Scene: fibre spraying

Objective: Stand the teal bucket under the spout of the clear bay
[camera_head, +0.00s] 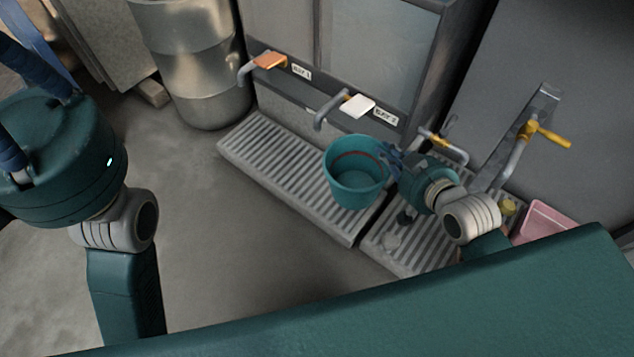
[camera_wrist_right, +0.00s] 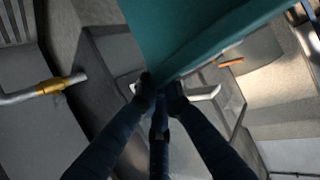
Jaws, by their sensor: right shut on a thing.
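The teal bucket (camera_head: 352,186) is upright, open at the top, with a reddish line inside. It is over the right end of the slatted grate, just below and right of the BAY 2 spout (camera_head: 326,108); I cannot tell whether it touches the grate. My right gripper (camera_head: 392,160) is shut on its right rim. In the right wrist view, the fingers (camera_wrist_right: 160,88) pinch the bucket wall (camera_wrist_right: 185,35). BAY 2 has a white handle (camera_head: 357,107); BAY 1's spout (camera_head: 246,70) has an orange handle (camera_head: 269,61). My left gripper's blue fingers (camera_head: 22,75) are cut off by the picture edge.
A second grate (camera_head: 395,250) on the right holds small items below a yellow-handled tap (camera_head: 443,146). Another yellow-handled pipe (camera_head: 530,135) and a pink bin (camera_head: 541,220) stand farther right. A metal drum (camera_head: 203,65) stands left. The left floor (camera_head: 220,230) is clear.

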